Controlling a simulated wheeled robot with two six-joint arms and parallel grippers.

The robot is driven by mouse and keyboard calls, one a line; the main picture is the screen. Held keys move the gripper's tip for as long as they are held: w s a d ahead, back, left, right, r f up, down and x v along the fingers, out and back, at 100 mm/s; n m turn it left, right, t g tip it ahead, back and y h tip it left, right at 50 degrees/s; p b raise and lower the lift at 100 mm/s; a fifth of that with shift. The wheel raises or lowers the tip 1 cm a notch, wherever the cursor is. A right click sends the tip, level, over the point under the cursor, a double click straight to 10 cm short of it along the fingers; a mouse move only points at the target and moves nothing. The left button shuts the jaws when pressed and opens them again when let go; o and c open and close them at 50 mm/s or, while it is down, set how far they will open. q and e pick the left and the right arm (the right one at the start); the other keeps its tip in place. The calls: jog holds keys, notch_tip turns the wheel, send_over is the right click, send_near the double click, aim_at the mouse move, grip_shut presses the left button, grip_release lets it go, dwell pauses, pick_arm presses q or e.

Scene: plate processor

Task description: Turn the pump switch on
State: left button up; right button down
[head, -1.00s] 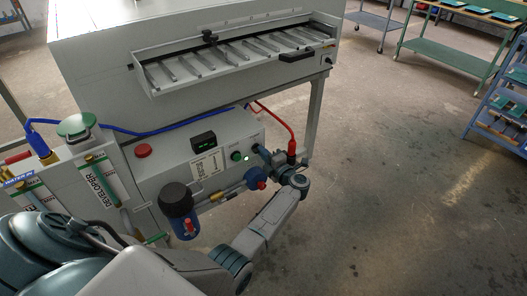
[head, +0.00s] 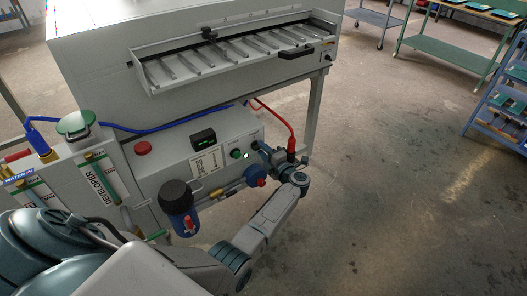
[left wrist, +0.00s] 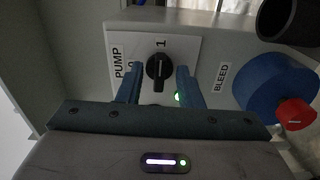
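The pump switch (left wrist: 158,70) is a black rotary knob on a white plate marked PUMP, 0 and 1, in the left wrist view. Its long axis runs roughly up and down in that view, its upper end near the 1. My left gripper (left wrist: 158,80) is open, with one finger on each side of the knob. I cannot tell whether either finger touches it. My right gripper is not in view.
A blue bleed valve with a red centre (left wrist: 265,85) sits just right of the switch, and a lit green lamp (left wrist: 181,98) is close by. A red hose (head: 278,115) rises behind the gripper. A blue filter (head: 182,218) hangs left.

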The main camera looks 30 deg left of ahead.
pick_arm(q)
jog(key=v, duration=1)
jog(key=shift+d, duration=0.3)
jog(key=shift+s+f, duration=0.1)
